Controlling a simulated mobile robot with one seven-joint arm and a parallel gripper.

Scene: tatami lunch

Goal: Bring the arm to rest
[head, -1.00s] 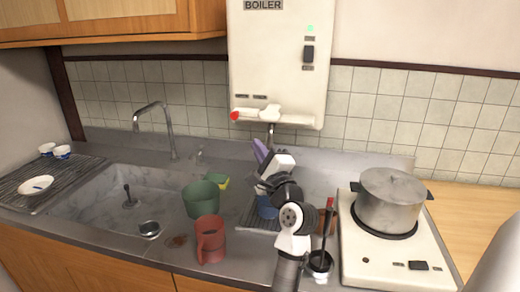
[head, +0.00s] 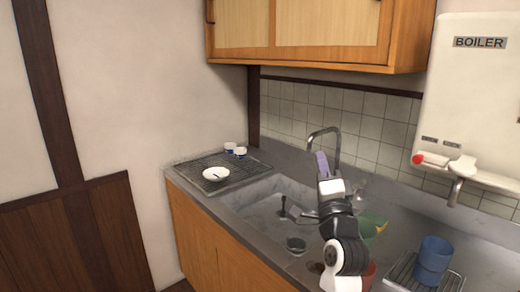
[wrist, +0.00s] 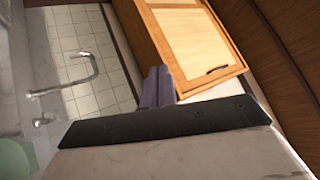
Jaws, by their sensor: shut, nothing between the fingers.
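My gripper (head: 322,163) is raised above the sink area in the head view, in front of the faucet as seen from there. Its purple fingers are together and hold nothing. In the wrist view the shut fingers (wrist: 157,86) point toward the wall cupboard (wrist: 190,40) and the tiled wall. My arm rises from the bottom of the head view and partly hides a green container (head: 368,232) and a red mug (head: 368,276).
The sink (head: 262,208) has a faucet (head: 338,140) behind it. A drying rack (head: 245,163) at left holds a white bowl (head: 216,174) and two small cups. A blue cup (head: 433,262) stands on a rack at right. The boiler (head: 470,95) and cupboard (head: 400,45) hang above.

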